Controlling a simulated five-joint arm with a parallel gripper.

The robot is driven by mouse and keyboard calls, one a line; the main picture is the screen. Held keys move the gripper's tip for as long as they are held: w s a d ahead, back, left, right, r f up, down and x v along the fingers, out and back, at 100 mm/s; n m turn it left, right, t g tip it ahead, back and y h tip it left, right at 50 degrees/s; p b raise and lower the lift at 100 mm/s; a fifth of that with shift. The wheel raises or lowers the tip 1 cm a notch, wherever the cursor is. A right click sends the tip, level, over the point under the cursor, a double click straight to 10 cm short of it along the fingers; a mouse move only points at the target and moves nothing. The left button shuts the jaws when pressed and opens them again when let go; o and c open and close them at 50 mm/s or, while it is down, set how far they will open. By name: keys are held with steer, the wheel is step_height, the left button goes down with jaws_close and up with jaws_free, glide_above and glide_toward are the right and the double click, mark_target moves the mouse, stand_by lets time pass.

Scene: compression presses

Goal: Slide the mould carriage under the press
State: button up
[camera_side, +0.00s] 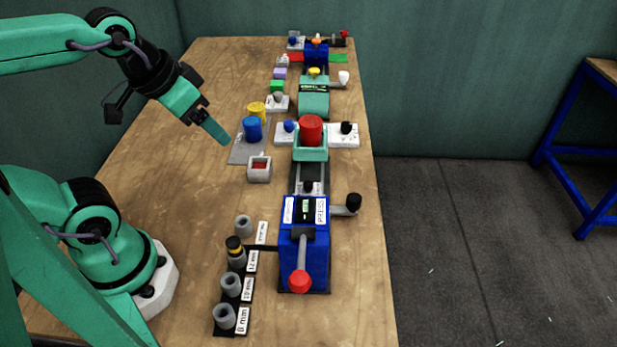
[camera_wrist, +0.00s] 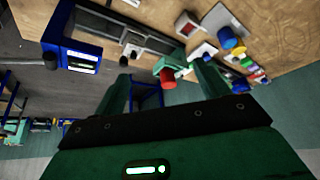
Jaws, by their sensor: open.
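The mould carriage looks to be the green open-topped block (camera_side: 310,153) on the dark rail, with a red cylinder (camera_side: 311,129) standing in it. In the wrist view the red cylinder (camera_wrist: 167,75) shows between my fingers, some way beyond them. A blue press (camera_side: 304,250) with a red-knobbed lever stands at the near end of the rail, apart from the carriage. It also shows in the wrist view (camera_wrist: 72,48). My gripper (camera_side: 217,132) is open and empty, raised above the table to the left of the carriage. One finger partly hides the other in the side view.
Blue and yellow cylinders (camera_side: 252,130) stand on a grey plate left of the carriage. A small grey box (camera_side: 259,169) lies nearby. Grey cylinders (camera_side: 231,285) stand by size labels at front left. A green machine (camera_side: 314,97) stands behind. The left tabletop (camera_side: 175,130) is clear.

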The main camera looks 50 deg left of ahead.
steer(key=c, duration=0.5)
steer(key=n+g, duration=0.5)
steer(key=n, duration=0.1)
glide_above(354, 197)
step_height(354, 197, down, 12)
steer(key=shift+s+a+f, duration=0.15)
steer(key=shift+f, duration=0.1)
steer(key=shift+d+f+g, duration=0.25)
steer(key=shift+f+g, duration=0.05)
steer(key=shift+f, duration=0.05)
steer(key=shift+f, duration=0.1)
steer(key=shift+f, duration=3.8)
